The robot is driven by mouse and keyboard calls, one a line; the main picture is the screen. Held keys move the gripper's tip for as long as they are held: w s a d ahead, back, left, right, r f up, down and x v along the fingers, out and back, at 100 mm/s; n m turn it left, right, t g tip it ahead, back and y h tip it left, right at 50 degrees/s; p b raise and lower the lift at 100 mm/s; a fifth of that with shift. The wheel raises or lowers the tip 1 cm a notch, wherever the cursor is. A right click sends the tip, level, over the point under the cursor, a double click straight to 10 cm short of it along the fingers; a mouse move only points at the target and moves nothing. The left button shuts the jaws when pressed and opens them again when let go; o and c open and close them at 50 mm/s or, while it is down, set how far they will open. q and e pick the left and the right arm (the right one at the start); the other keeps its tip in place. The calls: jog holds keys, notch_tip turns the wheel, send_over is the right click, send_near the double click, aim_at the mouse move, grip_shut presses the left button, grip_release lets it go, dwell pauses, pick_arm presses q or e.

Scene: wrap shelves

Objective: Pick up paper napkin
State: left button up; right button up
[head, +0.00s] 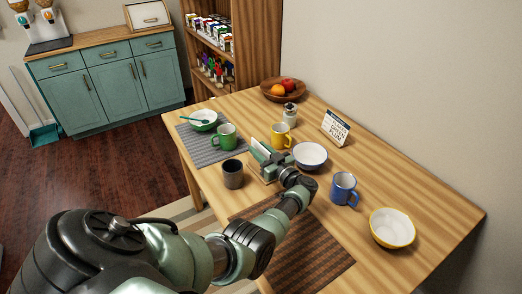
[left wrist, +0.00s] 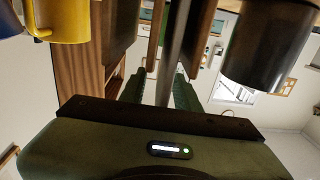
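The paper napkin (head: 261,146) shows as a thin white sheet in a wooden holder (head: 254,170) on the table. My left gripper (head: 263,157) is at the holder, partly covering it. In the left wrist view, the two green fingers (left wrist: 164,78) are spread apart. A thin grey upright strip (left wrist: 170,45), likely the napkin seen edge-on, lies between them, with a wooden piece of the holder (left wrist: 203,35) beside it. Contact between fingers and strip does not show clearly. My right gripper is in no view.
A dark cup (head: 233,174) stands just left of the holder and looms close in the wrist view (left wrist: 268,48). A yellow mug (head: 281,136), a white bowl (head: 310,156) and a green mug (head: 224,138) are nearby. A blue mug (head: 343,189) stands to the right.

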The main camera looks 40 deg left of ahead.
pick_arm(q)
jog(key=shift+w+a, duration=0.1)
jog(key=shift+a, duration=0.3)
grip_shut()
jog(key=shift+r, duration=0.1)
